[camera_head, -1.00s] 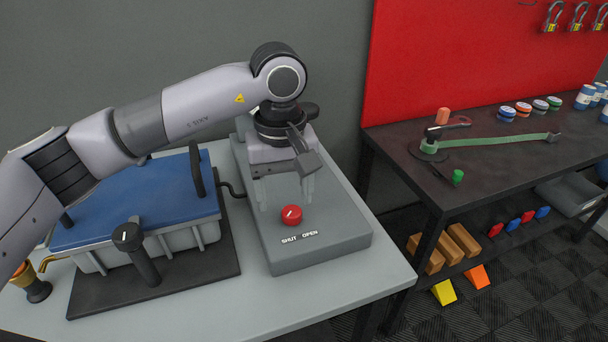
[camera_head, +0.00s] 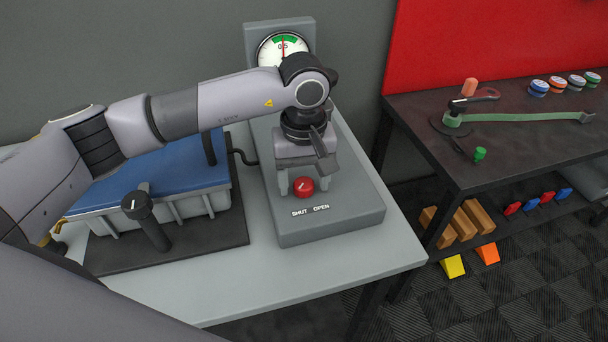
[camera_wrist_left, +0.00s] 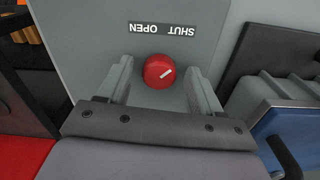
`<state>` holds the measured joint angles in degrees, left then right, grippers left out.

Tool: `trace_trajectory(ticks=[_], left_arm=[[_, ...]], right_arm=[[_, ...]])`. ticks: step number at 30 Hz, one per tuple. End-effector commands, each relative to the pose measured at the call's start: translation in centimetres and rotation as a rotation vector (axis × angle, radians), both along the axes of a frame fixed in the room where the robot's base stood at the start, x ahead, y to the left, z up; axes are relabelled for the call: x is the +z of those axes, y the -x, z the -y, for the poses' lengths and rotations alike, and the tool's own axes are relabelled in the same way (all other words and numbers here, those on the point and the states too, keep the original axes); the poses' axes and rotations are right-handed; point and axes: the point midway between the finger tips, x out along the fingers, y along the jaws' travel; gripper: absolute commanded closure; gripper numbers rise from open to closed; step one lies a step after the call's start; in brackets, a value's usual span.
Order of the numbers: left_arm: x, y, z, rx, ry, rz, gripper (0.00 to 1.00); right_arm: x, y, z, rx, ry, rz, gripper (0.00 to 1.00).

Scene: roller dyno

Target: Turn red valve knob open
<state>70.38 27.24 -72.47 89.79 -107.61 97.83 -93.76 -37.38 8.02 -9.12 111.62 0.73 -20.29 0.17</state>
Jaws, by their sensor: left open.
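The red valve knob (camera_head: 303,187) sits on top of a grey box (camera_head: 330,232), behind the printed words SHUT and OPEN. In the left wrist view the knob (camera_wrist_left: 159,71) lies between the two fingers. My left gripper (camera_head: 303,190) is open and points down at the knob, with one finger on each side. In the left wrist view gaps show between the knob and both fingers. I cannot tell exactly how low the fingertips are. My right gripper is not in view.
A round gauge (camera_head: 283,50) stands behind the box. A blue-lidded case (camera_head: 150,182) with a black-topped post (camera_head: 147,217) is to the left. A dark bench (camera_head: 470,155) with tools stands to the right, under a red panel. The table's front strip is clear.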

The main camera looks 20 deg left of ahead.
Motion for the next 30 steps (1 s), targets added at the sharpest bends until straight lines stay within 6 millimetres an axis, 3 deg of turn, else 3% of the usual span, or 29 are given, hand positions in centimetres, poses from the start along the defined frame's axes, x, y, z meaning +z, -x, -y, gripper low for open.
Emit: trace_trajectory(ticks=[4, 5, 9, 10, 20, 30], left_arm=[[0.0, 0.0, 0.0, 0.0, 0.0, 0.0, 0.35], [0.0, 0.0, 0.0, 0.0, 0.0, 0.0, 0.42], [0.0, 0.0, 0.0, 0.0, 0.0, -0.001, 0.87], [0.0, 0.0, 0.0, 0.0, 0.0, -0.001, 0.91], [-0.1, 0.0, 0.0, 0.035, 0.0, -0.001, 0.91], [-0.3, -0.1, 0.1, 0.253, 0.001, 0.001, 0.91]], right_arm=[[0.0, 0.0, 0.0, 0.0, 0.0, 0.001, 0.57], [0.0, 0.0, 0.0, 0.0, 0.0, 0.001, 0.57], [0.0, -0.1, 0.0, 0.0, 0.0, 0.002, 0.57], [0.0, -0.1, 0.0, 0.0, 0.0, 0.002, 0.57], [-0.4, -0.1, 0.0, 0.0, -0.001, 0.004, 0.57], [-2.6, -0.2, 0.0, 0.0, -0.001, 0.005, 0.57]])
